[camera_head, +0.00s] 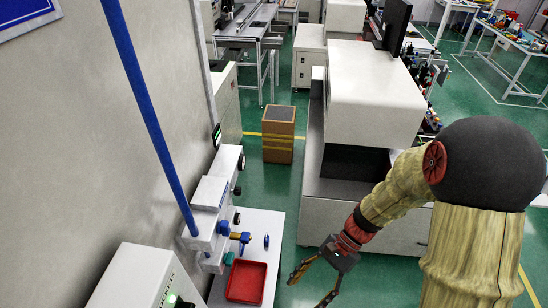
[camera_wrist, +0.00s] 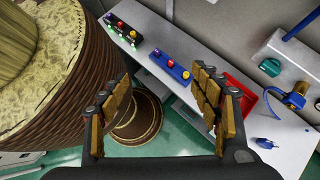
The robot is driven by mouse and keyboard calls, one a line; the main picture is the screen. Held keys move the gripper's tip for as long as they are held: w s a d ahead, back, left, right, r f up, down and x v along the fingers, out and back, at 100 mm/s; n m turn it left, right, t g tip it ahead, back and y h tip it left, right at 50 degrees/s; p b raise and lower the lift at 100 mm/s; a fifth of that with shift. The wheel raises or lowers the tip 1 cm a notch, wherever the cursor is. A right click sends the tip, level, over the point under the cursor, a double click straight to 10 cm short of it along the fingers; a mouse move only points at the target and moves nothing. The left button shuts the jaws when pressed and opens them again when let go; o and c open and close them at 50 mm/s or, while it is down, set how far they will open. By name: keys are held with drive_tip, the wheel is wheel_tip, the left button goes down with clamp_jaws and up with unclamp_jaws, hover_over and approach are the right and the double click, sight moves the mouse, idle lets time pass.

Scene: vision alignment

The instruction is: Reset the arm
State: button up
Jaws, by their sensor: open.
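My arm hangs at the right of the head view, bent down and to the left. My gripper (camera_head: 312,286) is at its end, open and empty, with its fingers spread over the green floor to the right of the white table (camera_head: 221,240). In the wrist view my gripper (camera_wrist: 160,108) shows its two brown-padded fingers wide apart, with nothing between them but floor and part of my base beyond. The fingers touch nothing that I can see.
A red tray (camera_head: 246,281) and a small blue part (camera_head: 266,240) sit on the white table. A blue button box (camera_wrist: 170,66) shows in the wrist view. A large white machine (camera_head: 372,95) stands behind my arm. Green floor (camera_head: 284,195) is open between table and machine.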

drive_tip(key=s+d+r+n+t+h+b, duration=0.1)
drive_tip(key=d+n+t+h+b, duration=0.6)
drive_tip(key=b, duration=1.6)
drive_tip(key=d+n+t, duration=0.2)
drive_tip(key=n+t, duration=0.1)
drive_tip(key=t, duration=0.1)
drive_tip(key=shift+d+r+n, duration=0.2)
drive_tip(key=shift+d+n, duration=0.2)
